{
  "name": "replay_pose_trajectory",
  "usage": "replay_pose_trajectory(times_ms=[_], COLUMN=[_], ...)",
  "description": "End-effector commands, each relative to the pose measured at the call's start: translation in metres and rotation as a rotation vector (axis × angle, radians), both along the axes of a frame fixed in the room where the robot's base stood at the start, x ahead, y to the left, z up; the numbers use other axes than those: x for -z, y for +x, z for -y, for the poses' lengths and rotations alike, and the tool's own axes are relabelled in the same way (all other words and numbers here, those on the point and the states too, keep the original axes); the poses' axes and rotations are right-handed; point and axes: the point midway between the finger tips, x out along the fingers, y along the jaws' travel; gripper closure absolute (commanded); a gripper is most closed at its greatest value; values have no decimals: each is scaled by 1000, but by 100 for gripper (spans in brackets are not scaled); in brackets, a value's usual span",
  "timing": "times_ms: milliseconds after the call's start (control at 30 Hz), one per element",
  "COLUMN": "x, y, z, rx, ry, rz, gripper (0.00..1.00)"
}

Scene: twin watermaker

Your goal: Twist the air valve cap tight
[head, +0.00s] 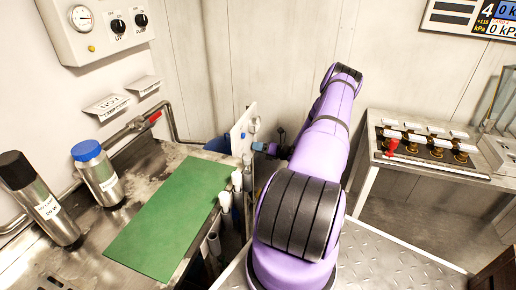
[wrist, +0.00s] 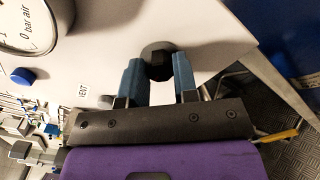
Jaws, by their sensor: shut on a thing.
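The air valve cap (wrist: 158,66) is a dark, round knob on a pale grey panel (wrist: 215,25) in the wrist view. My gripper (wrist: 157,74) has a blue finger on each side of the cap and is shut on it. The cap's near part sits between the fingers. How far it is turned cannot be told. In the head view my gripper (head: 262,147) shows small at the pale panel (head: 242,130), seen nearly edge-on, and the cap cannot be made out there.
A gauge (wrist: 28,22) reading 0 bar air, a blue knob (wrist: 22,76) and a VENT label (wrist: 83,91) are left of my gripper. A steel counter with a green mat (head: 170,220) and two bottles (head: 97,172) (head: 38,200) stands left. A side table (head: 430,170) stands right.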

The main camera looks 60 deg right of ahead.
Motion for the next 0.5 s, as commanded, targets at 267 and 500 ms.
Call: replay_pose_trajectory(times_ms=[267,500], x=[1,0], y=[-1,-4], z=[0,1], rx=[1,1], ry=[0,0], rz=[-2,-1], gripper=[47,47])
